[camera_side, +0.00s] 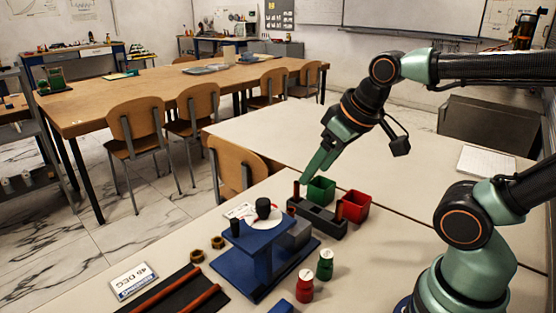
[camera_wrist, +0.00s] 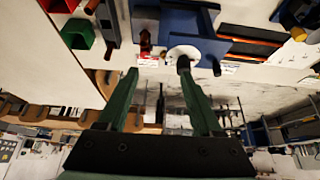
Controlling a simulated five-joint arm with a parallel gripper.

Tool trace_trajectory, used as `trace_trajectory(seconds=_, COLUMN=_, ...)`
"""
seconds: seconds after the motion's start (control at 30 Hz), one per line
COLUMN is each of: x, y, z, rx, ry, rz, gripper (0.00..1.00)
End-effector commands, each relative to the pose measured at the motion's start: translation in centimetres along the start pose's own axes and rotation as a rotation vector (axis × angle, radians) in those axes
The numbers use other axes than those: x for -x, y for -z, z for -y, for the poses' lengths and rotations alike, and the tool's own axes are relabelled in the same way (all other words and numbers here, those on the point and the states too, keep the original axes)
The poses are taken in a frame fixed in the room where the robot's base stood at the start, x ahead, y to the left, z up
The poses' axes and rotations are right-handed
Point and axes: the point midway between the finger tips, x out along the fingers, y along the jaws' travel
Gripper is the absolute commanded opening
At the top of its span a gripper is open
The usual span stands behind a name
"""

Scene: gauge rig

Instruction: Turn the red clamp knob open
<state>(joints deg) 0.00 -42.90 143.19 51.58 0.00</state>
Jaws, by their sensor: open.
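The blue gauge rig (camera_side: 262,249) stands on the near table, with a white dial disc (camera_side: 256,221) and a black knob (camera_side: 263,207) on top. In the wrist view, a small red part (camera_wrist: 146,44) shows by the rig's grey block (camera_wrist: 146,22). It looks like the red clamp knob, but its turn angle cannot be told. In the side view I cannot make it out. My gripper (camera_side: 305,177) is open and empty, pointing down beyond the rig and above table height. In the wrist view, its green fingers (camera_wrist: 158,72) are spread, apart from the rig.
A green bin (camera_side: 321,189), a red bin (camera_side: 357,205) and a dark peg block (camera_side: 318,219) stand right of the rig. Red (camera_side: 304,289) and green (camera_side: 325,267) bottles stand in front. A black tray with rods (camera_side: 172,294) lies left. The table behind the bins is clear.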

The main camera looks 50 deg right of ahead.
Motion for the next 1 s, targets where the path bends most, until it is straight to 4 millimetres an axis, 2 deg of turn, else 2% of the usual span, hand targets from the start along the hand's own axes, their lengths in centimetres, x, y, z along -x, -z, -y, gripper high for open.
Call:
trace_trajectory(seconds=0.17, x=-0.2, y=1.1, z=-0.2, rx=0.0, ry=-0.003, rz=0.039, gripper=0.69)
trace_trajectory(seconds=0.47, x=-2.6, y=5.9, z=-1.2, rx=-0.002, ry=-0.01, rz=0.202, gripper=0.69)
trace_trajectory(seconds=0.7, x=-6.6, y=9.2, z=-2.2, rx=-0.004, ry=-0.009, rz=0.339, gripper=0.69)
trace_trajectory(seconds=1.0, x=-11.9, y=11.0, z=-3.4, rx=-0.007, ry=-0.004, rz=0.466, gripper=0.69)
